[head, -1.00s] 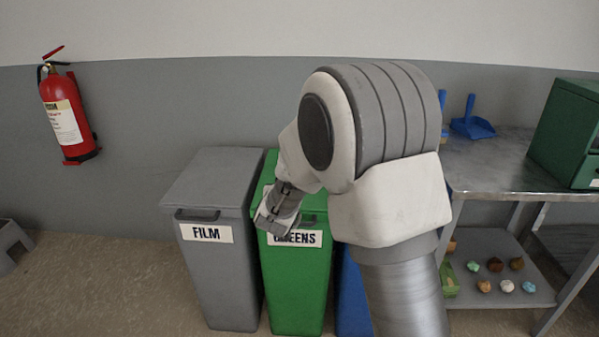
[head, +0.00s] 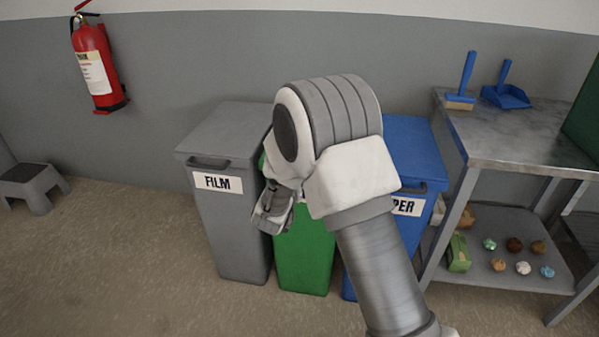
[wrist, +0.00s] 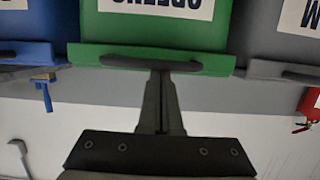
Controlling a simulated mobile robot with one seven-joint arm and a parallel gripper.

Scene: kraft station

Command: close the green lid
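The green bin (head: 305,255) stands between the grey and blue bins. In the head view my arm hides nearly all of its lid. The wrist view, which is upside down, shows the green lid's front edge (wrist: 85,56) with a dark handle (wrist: 150,64), and part of the bin's label. The lid edge sits about level with its neighbours' lids; I cannot tell whether it is fully flush. My gripper (wrist: 160,76) has its fingers together with nothing visible between them. The fingertips are at the handle; contact is unclear. The gripper also shows in the head view (head: 268,218).
The grey FILM bin (head: 232,235) stands close on the left and the blue bin (head: 412,150) close on the right, lids down. A metal table (head: 510,135) is farther right. A fire extinguisher (head: 97,65) hangs on the wall.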

